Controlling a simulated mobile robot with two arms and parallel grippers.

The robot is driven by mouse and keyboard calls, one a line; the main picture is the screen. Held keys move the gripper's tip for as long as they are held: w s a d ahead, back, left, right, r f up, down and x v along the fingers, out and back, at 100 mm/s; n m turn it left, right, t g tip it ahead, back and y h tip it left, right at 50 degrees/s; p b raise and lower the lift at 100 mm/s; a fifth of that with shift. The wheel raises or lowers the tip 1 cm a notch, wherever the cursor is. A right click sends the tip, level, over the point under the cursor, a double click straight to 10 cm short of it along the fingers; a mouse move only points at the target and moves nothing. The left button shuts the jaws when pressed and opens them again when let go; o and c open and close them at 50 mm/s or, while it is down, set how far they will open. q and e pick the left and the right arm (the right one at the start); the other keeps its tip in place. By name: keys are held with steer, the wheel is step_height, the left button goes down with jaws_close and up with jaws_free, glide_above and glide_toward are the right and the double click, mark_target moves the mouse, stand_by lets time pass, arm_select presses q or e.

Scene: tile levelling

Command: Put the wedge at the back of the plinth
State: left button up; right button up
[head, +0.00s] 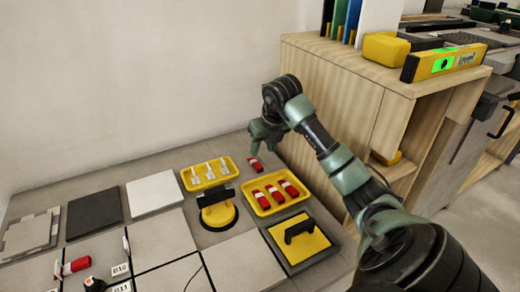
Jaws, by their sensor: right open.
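My right gripper (262,136) points down near the wall, behind the yellow trays, with its jaws open. A red wedge with a pale end (255,164) is right below its fingertips; I cannot tell whether they touch it. Several similar red wedges lie in a yellow tray (252,203) in front of it. One more red wedge (77,265) is at the lower left, on the tiles. A light wooden cabinet (345,88) stands to the right; I cannot tell whether it is the plinth. My left gripper is out of view.
A second yellow tray (187,184) holds white clips. A yellow suction lifter (218,216) and a yellow float with a black handle (299,241) lie nearby. A yellow level (443,64) rests on the cabinet. Grey, black and white tiles lie at left.

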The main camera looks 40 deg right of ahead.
steer(key=shift+p+v, duration=0.3)
steer(key=shift+v, duration=1.35)
